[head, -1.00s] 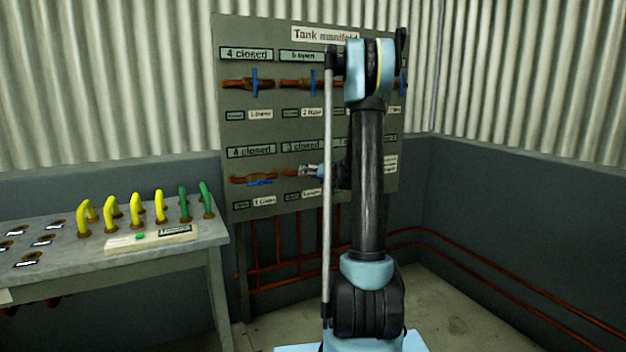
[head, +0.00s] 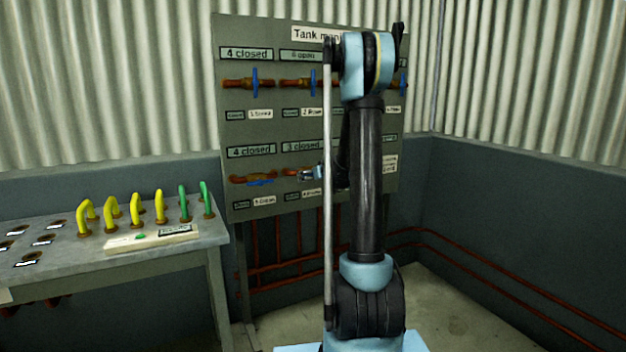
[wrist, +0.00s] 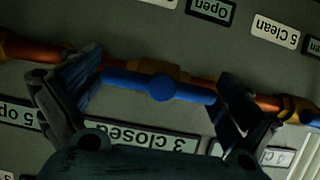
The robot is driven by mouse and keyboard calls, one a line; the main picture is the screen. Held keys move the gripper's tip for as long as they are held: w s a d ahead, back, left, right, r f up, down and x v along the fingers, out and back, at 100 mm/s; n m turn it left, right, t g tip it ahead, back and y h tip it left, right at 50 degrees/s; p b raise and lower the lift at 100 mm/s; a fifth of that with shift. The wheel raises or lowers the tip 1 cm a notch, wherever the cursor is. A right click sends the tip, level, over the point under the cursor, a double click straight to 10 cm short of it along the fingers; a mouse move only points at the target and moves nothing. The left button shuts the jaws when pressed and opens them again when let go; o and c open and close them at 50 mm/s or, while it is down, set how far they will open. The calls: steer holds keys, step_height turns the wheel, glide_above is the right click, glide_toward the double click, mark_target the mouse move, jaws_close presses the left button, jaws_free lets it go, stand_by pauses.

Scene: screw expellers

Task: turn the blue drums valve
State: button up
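A blue valve handle (wrist: 160,86) lies along its copper pipe (wrist: 268,103), under the sign "3 closed" (wrist: 150,138), which appears upside down in the wrist view. My gripper (wrist: 158,82) is open, with one finger beyond each end of the handle. The fingers are very close to the handle ends; I cannot tell whether they touch. In the head view my gripper (head: 312,173) is at the lower row of the panel, and my arm hides the panel's right part. This valve's small name label is cut off in the wrist view, so I cannot confirm it reads drums.
The manifold panel (head: 235,130) carries other blue-handled valves, including an upper-left one (head: 255,82) and a lower-left one (head: 262,183) beside my gripper. A bench (head: 75,268) with yellow and green handles stands at left. Copper pipes (head: 480,268) run low along the right wall.

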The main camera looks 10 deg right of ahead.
stand_by(0.3)
steer(key=v, duration=1.1)
steer(key=shift+s, duration=0.35)
steer(key=shift+d+r, duration=0.1)
steer(key=shift+d, duration=0.05)
steer(key=s+d, duration=0.2)
steer(key=s, duration=0.5)
steer(key=shift+s+d, duration=0.25)
steer(key=shift+s, duration=0.05)
